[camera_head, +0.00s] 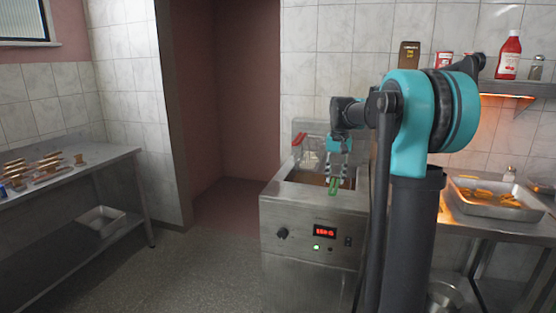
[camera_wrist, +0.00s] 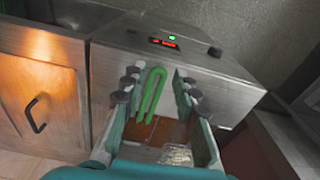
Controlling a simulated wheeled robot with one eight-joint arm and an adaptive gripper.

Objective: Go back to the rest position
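My gripper (camera_head: 337,176) points down over the steel fryer (camera_head: 312,212), just above its oil well. In the wrist view my gripper (camera_wrist: 157,88) has its two fingers well apart. The green basket handle (camera_wrist: 152,92) stands between them, nearer the left finger, with no clear contact. The green handle also shows below the fingers in the head view (camera_head: 333,186). Pale food (camera_wrist: 176,156) lies in the well beyond the handle in the wrist view. The basket itself is mostly hidden by my gripper.
A red handle (camera_head: 299,139) shows at the fryer's back left. A counter on the right holds a tray of fried food (camera_head: 488,204) under a glowing heat lamp. A shelf above carries a ketchup bottle (camera_head: 509,56). A steel table (camera_head: 75,171) stands left; the floor between is clear.

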